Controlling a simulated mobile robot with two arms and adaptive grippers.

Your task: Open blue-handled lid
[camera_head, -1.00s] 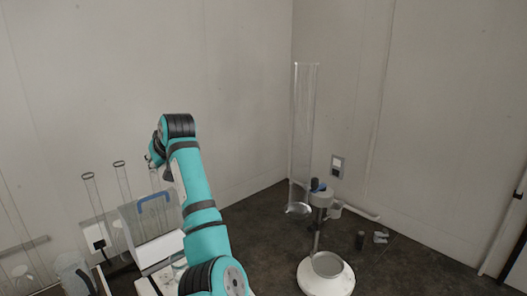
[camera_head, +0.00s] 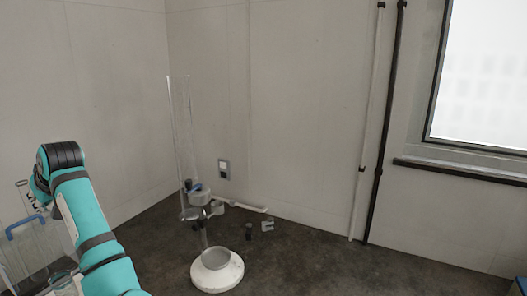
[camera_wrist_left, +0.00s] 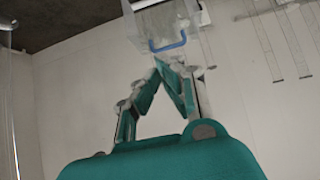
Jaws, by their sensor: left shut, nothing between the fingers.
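The blue handle (camera_head: 24,224) is an arched bar at the far left of the head view, on a clear box-like lid (camera_head: 40,246). My left arm partly covers the lid. In the left wrist view the blue handle (camera_wrist_left: 168,46) shows beyond the fingertips, on a clear and white body (camera_wrist_left: 178,20). My left gripper (camera_wrist_left: 168,62) is shut and empty, and seems apart from the handle. In the head view my left gripper (camera_head: 38,190) is at the left, mostly hidden by my wrist. My right gripper is not in view.
A tall clear tube (camera_head: 180,125) rises by a stand with a round white base (camera_head: 217,272) on the dark floor. Small items (camera_head: 267,225) lie near the wall. Clear tubes (camera_wrist_left: 268,45) show at right in the wrist view. The floor at right is open.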

